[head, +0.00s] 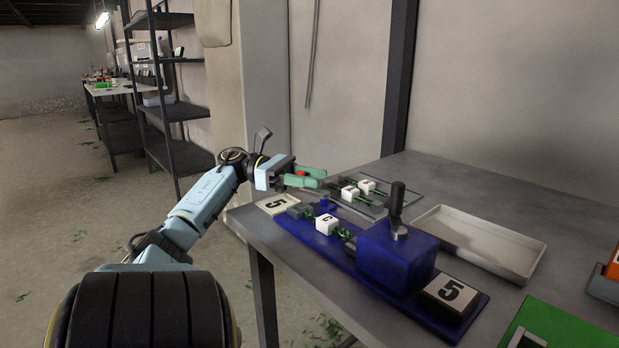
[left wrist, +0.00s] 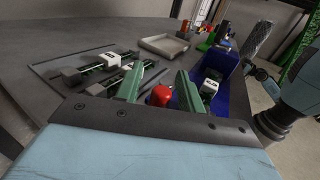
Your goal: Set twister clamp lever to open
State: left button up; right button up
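The wire twister is a long blue base with a blue block (head: 398,258) and an upright dark handle (head: 397,200), standing on the grey table. A white lettered block (head: 325,224) with green wire sits along the base; in the left wrist view the twister (left wrist: 222,66) is at the upper right. My left gripper (head: 312,178) has green fingers and hovers near the twister's far left end. Its fingers (left wrist: 159,88) are spread apart. A red rounded knob (left wrist: 160,96) shows between them, apparently ungripped; I cannot tell whether it is the clamp lever's end. My right gripper is not visible.
A dark rack (head: 375,203) with white-ended green wires lies behind the twister. A pale empty tray (head: 478,240) is to its right. A green item (head: 560,325) and an orange bin (head: 612,265) stand at the right edge. The table's back is clear.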

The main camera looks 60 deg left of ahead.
pick_arm(q)
jog(key=shift+s+a+r, duration=0.1)
jog(key=shift+s+a, duration=0.15)
jog(key=shift+a, duration=0.05)
jog(key=p+v, duration=0.1)
jog(key=v, duration=0.8)
jog(key=shift+v, duration=1.15)
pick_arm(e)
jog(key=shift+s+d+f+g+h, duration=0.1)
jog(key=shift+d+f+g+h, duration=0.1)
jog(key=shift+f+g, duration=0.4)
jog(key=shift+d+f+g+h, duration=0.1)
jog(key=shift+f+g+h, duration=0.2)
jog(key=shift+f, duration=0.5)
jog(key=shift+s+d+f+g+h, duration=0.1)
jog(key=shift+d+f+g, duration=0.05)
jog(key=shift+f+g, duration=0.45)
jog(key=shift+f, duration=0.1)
